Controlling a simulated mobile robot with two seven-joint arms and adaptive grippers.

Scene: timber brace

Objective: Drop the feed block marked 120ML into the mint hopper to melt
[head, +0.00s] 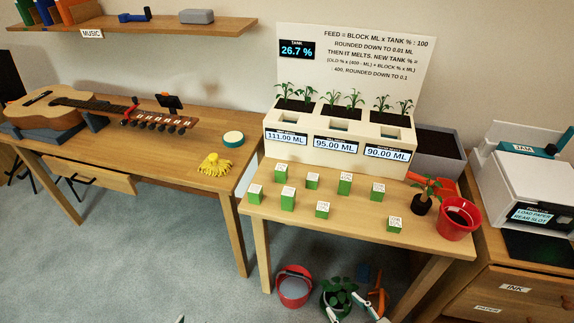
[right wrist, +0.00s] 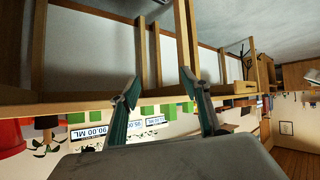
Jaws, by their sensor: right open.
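Several green feed blocks with white printed tops stand upright on the right-hand table, among them one at the far left (head: 254,194), one near the front (head: 322,210) and one at the right (head: 394,224). Their marks are too small to read, so I cannot tell which is 120ML. Behind them is the white hopper unit (head: 268,142) with three openings, reading 111.00, 95.00 and 90.00 ML. The hopper names are illegible. My right gripper (head: 342,299) is open and empty, low in front of the table; its fingers also show in the right wrist view (right wrist: 160,77).
A board (head: 350,60) behind the hoppers shows the feed rule and tank 26.7 %. A small potted plant (head: 422,204) and a red pot (head: 456,218) stand at the table's right end. A red bucket (head: 294,288) is on the floor.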

